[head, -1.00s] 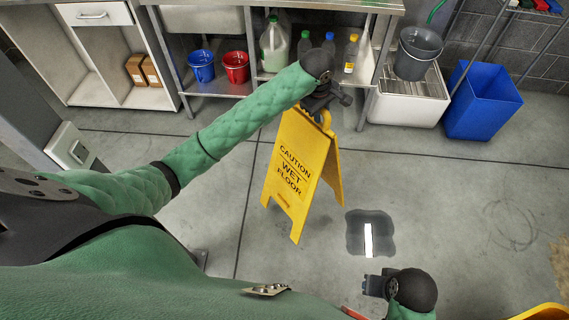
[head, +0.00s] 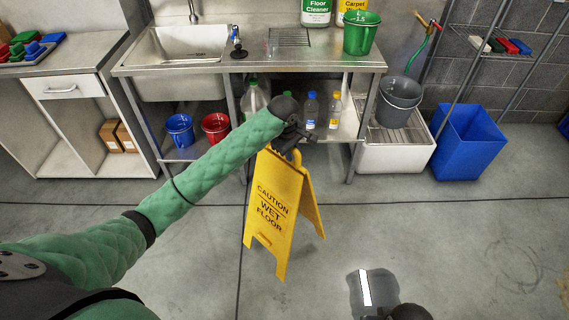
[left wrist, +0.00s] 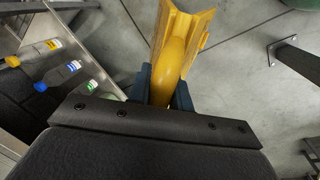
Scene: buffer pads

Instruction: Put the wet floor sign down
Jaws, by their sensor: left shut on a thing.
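The yellow wet floor sign (head: 272,208) hangs or stands upright with its two panels spread in the middle of the head view. Its lettered panel faces me. My left gripper (head: 294,140) is shut on the handle at its top. In the left wrist view the jaws (left wrist: 162,92) close around the yellow handle (left wrist: 172,62). Whether the sign's feet touch the floor I cannot tell. A dark wet patch (head: 384,286) with a bright reflection lies on the floor to the right of the sign. My right arm's end shows at the bottom edge; its fingers are not clear.
A steel sink bench (head: 262,66) stands behind the sign, with a blue bucket (head: 180,130), a red bucket (head: 215,127) and bottles on its lower shelf. A grey bucket (head: 399,100) and a blue bin (head: 468,143) stand at right. The floor around the sign is open.

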